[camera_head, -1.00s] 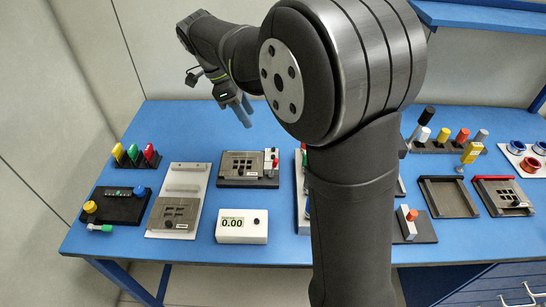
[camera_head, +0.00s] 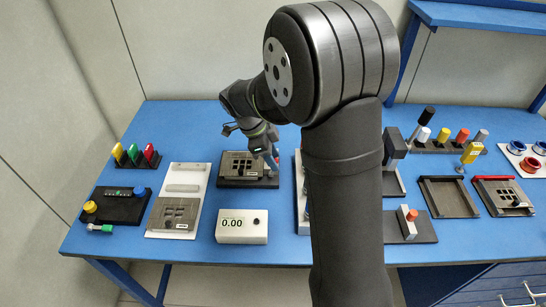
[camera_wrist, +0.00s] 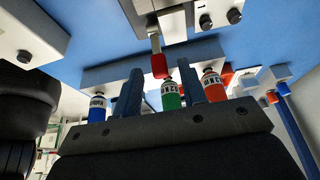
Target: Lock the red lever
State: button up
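The red lever (camera_wrist: 158,64) shows in the wrist view as a red tip on a metal stem from the grey fixture (camera_wrist: 176,18). In the head view this fixture (camera_head: 235,182) lies behind the display box, and my gripper (camera_head: 272,160) is over its right side, largely hiding the lever. In the wrist view my gripper (camera_wrist: 158,72) is open. Its two blue fingers are apart, and the red tip appears between and slightly beyond them. Whether a finger touches the lever cannot be told.
Blue (camera_wrist: 97,108), green (camera_wrist: 171,94) and red (camera_wrist: 213,86) labelled cylinders stand behind the fingers in the wrist view. A white display box (camera_head: 241,235) reads 0.00. A second grey fixture (camera_head: 172,216) stands on a pale plate at left. Bare blue table lies between them.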

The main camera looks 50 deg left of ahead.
jog(key=shift+w+f, duration=0.1)
jog(key=shift+f, duration=0.15)
grip_shut()
